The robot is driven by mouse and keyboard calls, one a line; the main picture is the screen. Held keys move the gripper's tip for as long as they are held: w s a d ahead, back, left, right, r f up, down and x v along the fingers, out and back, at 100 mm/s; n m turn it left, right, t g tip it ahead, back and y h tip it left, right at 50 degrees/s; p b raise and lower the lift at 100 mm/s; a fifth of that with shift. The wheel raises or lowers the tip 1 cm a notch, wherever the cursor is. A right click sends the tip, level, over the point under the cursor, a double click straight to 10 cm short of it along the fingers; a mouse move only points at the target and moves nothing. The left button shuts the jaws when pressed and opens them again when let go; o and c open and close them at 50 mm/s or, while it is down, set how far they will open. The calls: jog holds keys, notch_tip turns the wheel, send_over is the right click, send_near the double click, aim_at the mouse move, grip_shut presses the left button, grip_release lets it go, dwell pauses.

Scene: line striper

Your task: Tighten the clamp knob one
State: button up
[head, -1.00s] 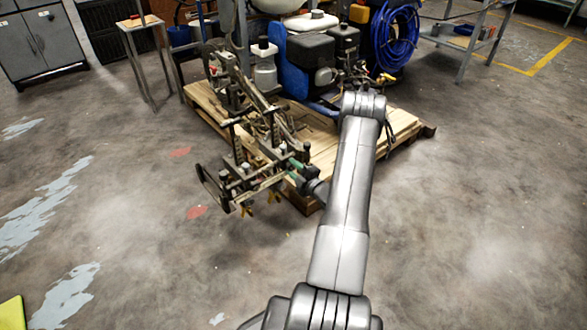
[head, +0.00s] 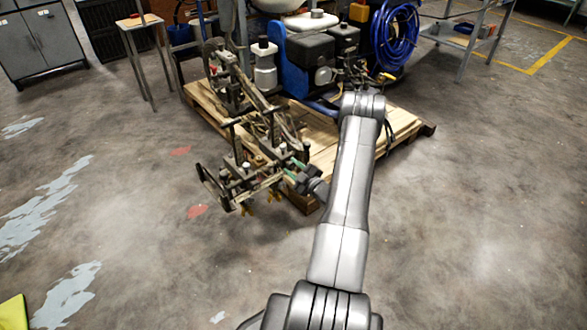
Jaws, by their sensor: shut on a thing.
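The line striper (head: 300,65) stands on a wooden pallet, with its dark clamp-and-bracket assembly (head: 240,172) reaching out over the front left edge. My gripper (head: 294,174) is at the right side of this assembly, at the end of my grey arm. It is shut on a small part there, which appears to be the clamp knob. The knob itself is mostly hidden by the fingers and too small to make out. Green shows at the fingers. Yellow-tipped parts (head: 246,209) hang below the bracket.
The wooden pallet (head: 330,155) lies under the machine and my forearm. A blue hose coil (head: 396,38) hangs at the machine's back right. A small stool (head: 139,22) and grey cabinet (head: 42,45) stand back left. The floor in front is open.

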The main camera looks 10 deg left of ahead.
jog(key=o, duration=1)
jog(key=shift+c, duration=0.2)
jog(key=shift+d, duration=0.1)
jog(key=p+v, duration=0.2)
jog(key=v, duration=1.1)
jog(key=shift+s+d+p, duration=0.25)
jog(key=shift+p, duration=0.1)
jog(key=shift+a, duration=0.1)
jog(key=b+x, duration=0.2)
jog(key=x, duration=1.1)
jog(key=shift+w+a+b, duration=0.25)
jog(key=shift+b, duration=0.1)
jog(key=shift+d, duration=0.1)
